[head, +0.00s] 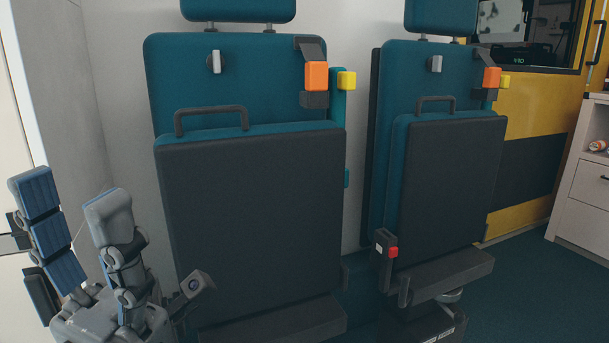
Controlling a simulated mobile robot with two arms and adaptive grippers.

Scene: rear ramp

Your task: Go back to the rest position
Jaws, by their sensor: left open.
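My left gripper (80,222) is at the lower left of the head view, with its fingers pointing up. Its two fingers stand well apart and nothing is between them. It is in front of the pale wall, to the left of the nearer folded seat (250,220). I cannot tell whether it touches anything. My right gripper is not in the head view.
Two teal seats with dark folded-up cushions stand side by side; the farther seat (452,185) is at the right. Orange buckles (317,76) hang by their backrests. A yellow and black panel (530,165) and a white cabinet (585,195) are at the right. Some dark floor (530,290) shows clear.

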